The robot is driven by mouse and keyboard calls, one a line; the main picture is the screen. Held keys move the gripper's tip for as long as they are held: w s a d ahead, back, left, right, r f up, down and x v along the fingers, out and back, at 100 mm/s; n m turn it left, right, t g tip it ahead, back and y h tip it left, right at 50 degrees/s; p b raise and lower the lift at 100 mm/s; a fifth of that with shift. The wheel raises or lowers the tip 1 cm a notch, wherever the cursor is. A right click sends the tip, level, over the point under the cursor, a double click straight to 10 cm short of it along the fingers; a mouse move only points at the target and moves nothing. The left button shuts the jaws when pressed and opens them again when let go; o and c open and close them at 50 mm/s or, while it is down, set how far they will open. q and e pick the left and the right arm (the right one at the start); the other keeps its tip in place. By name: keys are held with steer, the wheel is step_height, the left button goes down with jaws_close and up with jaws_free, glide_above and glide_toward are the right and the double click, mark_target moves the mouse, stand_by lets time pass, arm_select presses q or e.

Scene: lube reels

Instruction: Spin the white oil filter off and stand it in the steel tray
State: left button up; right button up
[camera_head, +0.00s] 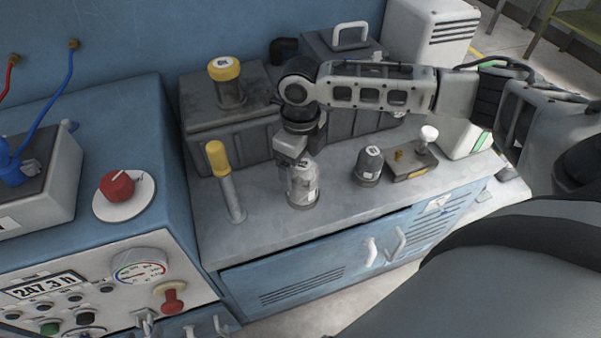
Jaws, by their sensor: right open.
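A whitish cylinder with a small label, likely the white oil filter (303,187), stands upright on the grey bench top. My right arm comes in from the right, and its gripper (291,158) points down at the top of this cylinder. The right gripper is open; its fingers overlap the cylinder's top edge in the picture, and I cannot tell whether they touch it. The gripper hides part of the cylinder's top. I cannot make out a separate steel tray. My left gripper is not in view.
A dark capped cylinder (368,167) and a small block with a brass fitting (408,166) stand to the right. A yellow-handled lever (228,180) rises at left. Dark grey boxes (225,120) stand behind. The front of the bench top (265,228) is clear.

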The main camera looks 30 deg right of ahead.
arm_select(q)
step_height(320, 180, up, 5)
steer(key=a+p, duration=0.1)
steer(key=p, duration=0.8)
arm_select(e)
step_height(320, 180, up, 16)
steer(key=m, duration=0.1)
steer(key=f+m+b, duration=0.3)
steer(key=f+b, duration=0.1)
steer(key=f, duration=0.2)
steer(key=f+m+b, duration=0.3)
steer(key=f+b, duration=0.2)
steer(key=f, duration=0.2)
steer(key=f+m+b, duration=0.3)
steer(key=f+b, duration=0.1)
steer(key=f, duration=0.2)
steer(key=shift+s+d+f+b, duration=0.15)
steer(key=shift+s+b, duration=0.15)
steer(key=shift+b, duration=0.1)
steer(key=shift+f, duration=0.75)
arm_select(q)
step_height(320, 180, down, 7)
steer(key=d, duration=0.1)
steer(key=shift+d+r+n+h, duration=0.15)
steer(key=shift+d+n+h, duration=0.15)
steer(key=shift+d, duration=0.1)
